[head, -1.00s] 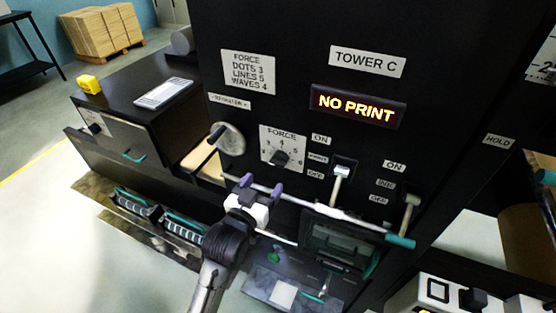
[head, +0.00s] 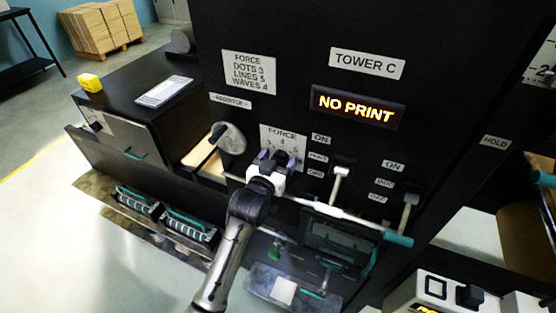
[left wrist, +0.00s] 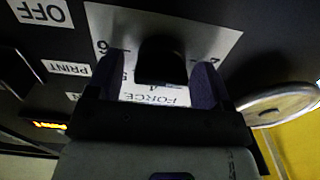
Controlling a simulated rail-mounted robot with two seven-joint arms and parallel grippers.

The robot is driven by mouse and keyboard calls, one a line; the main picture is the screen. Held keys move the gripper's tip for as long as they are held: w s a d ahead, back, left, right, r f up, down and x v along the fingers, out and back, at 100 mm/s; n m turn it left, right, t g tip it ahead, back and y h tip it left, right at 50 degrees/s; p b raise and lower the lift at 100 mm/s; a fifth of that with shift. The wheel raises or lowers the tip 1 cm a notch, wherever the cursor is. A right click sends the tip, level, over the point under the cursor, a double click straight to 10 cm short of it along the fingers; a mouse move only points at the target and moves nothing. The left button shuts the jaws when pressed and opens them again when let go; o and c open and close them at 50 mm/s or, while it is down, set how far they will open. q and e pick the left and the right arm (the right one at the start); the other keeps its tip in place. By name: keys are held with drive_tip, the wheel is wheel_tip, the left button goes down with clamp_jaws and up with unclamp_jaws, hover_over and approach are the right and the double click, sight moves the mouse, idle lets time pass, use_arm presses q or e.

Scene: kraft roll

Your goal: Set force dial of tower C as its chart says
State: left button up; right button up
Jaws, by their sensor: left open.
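Tower C's force dial plate (head: 283,133) is on the black panel, its knob hidden behind my gripper in the head view. My left gripper (head: 275,157) is open in front of the dial. In the left wrist view the black knob (left wrist: 160,60) shows between the two purple fingertips of my left gripper (left wrist: 158,82); I cannot tell whether they touch it. The knob's pointer setting is not readable. The chart (head: 249,73) reads FORCE, DOTS 3, LINES 5, WAVES 4. The tower C label (head: 367,63) is above the display (head: 357,107), which reads NO PRINT. My right gripper is not in view.
A round silver register knob (head: 231,139) is left of the dial. Two levers, one (head: 338,184) nearer the dial and one (head: 408,213) farther right, stick out of the panel. A bar with a teal end (head: 398,239) runs below the dial. A yellow block (head: 90,83) is at left.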

use_arm(q)
drive_tip(key=shift+c, duration=0.3)
drive_tip(key=c, duration=0.9)
drive_tip(key=shift+o, duration=0.2)
drive_tip(key=shift+m, duration=0.3)
drive_tip(key=m+p, duration=0.1)
drive_tip(key=m, duration=0.2)
drive_tip(key=shift+m+p, duration=0.3)
drive_tip(key=shift+p, duration=0.05)
drive_tip(key=m+p, duration=0.1)
drive_tip(key=m, duration=0.2)
drive_tip(key=shift+d, duration=0.15)
drive_tip(key=shift+f+m, duration=0.1)
drive_tip(key=shift+m, duration=0.6)
